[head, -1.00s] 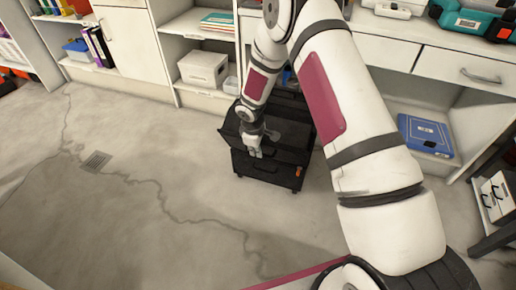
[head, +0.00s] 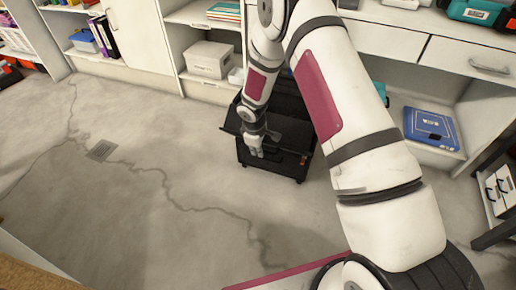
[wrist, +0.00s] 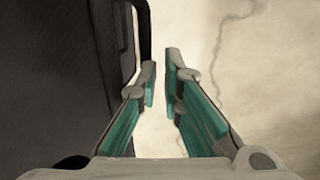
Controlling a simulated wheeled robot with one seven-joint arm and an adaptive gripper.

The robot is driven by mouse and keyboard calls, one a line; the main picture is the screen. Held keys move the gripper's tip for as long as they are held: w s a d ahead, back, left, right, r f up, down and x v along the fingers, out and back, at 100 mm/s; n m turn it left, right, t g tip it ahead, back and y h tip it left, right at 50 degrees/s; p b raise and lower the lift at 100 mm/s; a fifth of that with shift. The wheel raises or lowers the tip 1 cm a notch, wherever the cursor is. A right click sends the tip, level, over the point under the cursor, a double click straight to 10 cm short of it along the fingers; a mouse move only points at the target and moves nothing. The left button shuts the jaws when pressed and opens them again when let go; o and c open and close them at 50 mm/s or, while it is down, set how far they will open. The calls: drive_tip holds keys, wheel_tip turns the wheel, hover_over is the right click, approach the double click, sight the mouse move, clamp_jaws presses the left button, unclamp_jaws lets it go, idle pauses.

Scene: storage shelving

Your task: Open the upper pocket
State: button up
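A black case (head: 289,168) stands on the floor, partly hidden behind my arm. A dark flap or panel shows at its upper left, but I cannot tell how far the pocket is open. My gripper (head: 256,154) is at the left front of the case, pointing down. In the wrist view the two teal-padded fingers of my gripper (wrist: 160,62) are a small gap apart, with floor showing between them. The dark case side (wrist: 55,80) fills the left. A thin black bar (wrist: 146,30), perhaps a handle, ends visually at the left fingertip; contact is unclear.
White shelving stands behind, with a grey-white box (head: 208,60) on a low shelf. A blue case (head: 430,128) lies on a shelf at the right. A dark rack (head: 492,205) is at the right edge.

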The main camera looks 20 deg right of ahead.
drive_tip(key=shift+w+d+f, duration=0.15)
drive_tip(key=shift+w+d, duration=0.1)
drive_tip(key=shift+d, duration=0.15)
drive_tip(key=shift+c, duration=0.8)
drive_tip(key=shift+a, duration=0.1)
drive_tip(key=shift+o, duration=0.8)
drive_tip(key=shift+s+a+r, duration=0.25)
drive_tip(key=shift+r, duration=0.05)
drive_tip(key=s+a+r+p, duration=0.2)
drive_tip(key=s+a+r, duration=0.4)
drive_tip(key=s+r, duration=0.3)
drive_tip(key=shift+s+a+r, duration=0.15)
drive_tip(key=shift+a+r, duration=0.25)
drive_tip(key=shift+r, duration=0.05)
wheel_tip(320, 180, up, 12)
drive_tip(key=s+a, duration=0.1)
drive_tip(key=s, duration=0.1)
drive_tip(key=shift+a, duration=0.15)
drive_tip(key=shift+f, duration=0.1)
idle(0.5)
